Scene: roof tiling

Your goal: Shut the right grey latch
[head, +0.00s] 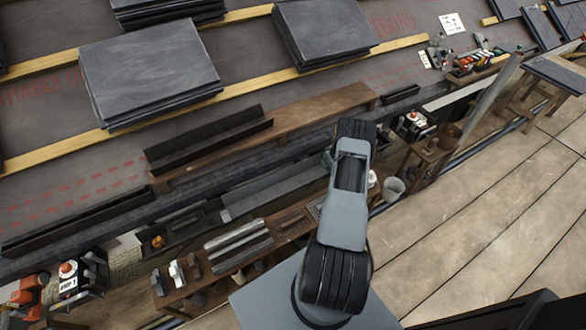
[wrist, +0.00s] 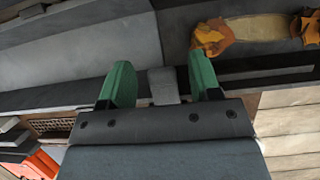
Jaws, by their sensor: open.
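My gripper (wrist: 162,82) shows in the wrist view as two green fingers, apart from each other with a gap between them. A small grey block (wrist: 163,86) with rounded corners shows between the fingers, in front of a dark strip; it looks like a grey latch. I cannot tell whether the fingers touch it, or whether it stands open or shut.
Orange-brown gloves (wrist: 213,37) lie at the wrist view's upper right. In the head view, a wooden bench (head: 290,222) with tools runs below the roof edge. Slate stacks (head: 150,72) lie on the roof. A white bucket (head: 392,188) stands right of my arm.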

